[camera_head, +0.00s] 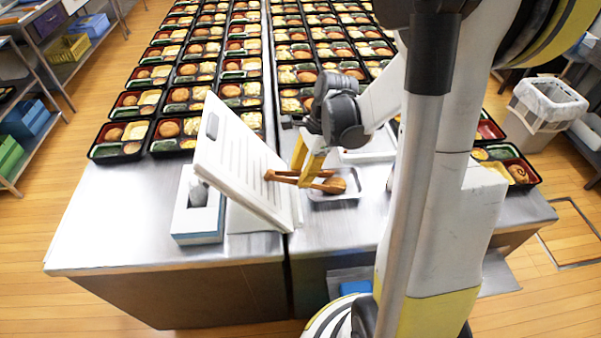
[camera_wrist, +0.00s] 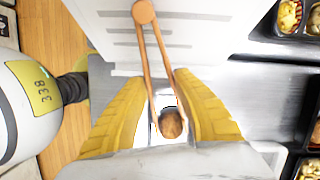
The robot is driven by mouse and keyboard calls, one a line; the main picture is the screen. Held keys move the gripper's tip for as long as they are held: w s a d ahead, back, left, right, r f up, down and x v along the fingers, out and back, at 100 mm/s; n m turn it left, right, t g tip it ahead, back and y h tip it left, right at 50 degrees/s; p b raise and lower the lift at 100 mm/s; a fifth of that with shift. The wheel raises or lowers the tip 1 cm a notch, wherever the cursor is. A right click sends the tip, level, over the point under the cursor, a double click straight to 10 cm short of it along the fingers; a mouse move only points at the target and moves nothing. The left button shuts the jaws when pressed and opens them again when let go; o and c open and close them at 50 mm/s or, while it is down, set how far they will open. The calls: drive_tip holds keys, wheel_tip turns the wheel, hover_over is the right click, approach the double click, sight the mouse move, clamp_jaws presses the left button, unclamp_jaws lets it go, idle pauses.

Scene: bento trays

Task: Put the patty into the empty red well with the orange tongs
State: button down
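My gripper (camera_head: 312,165) has its yellow fingers on both sides of the orange-brown tongs (camera_head: 290,180) and is shut on them. In the wrist view the tongs (camera_wrist: 143,45) run from a round hinge at the top down between the fingers. The brown, round patty (camera_head: 337,184) is at the tong tips, over or in a small metal tray (camera_head: 350,200). The patty also shows in the wrist view (camera_wrist: 171,124); I cannot tell if the tips grip it. A bento box at the right has a red well (camera_head: 488,130) that looks empty, partly hidden by my arm.
A tilted white board (camera_head: 235,150) stands left of the tongs, very close to them. A blue-and-white box (camera_head: 198,212) is beside it. Rows of filled bento boxes (camera_head: 190,97) cover the back of the steel tables. The left front tabletop (camera_head: 110,220) is clear.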

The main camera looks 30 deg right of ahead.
idle(0.4)
wheel_tip(320, 180, up, 10)
drive_tip(key=p, duration=0.7)
wheel_tip(320, 180, up, 12)
drive_tip(key=p, duration=0.9)
drive_tip(key=shift+d, duration=0.1)
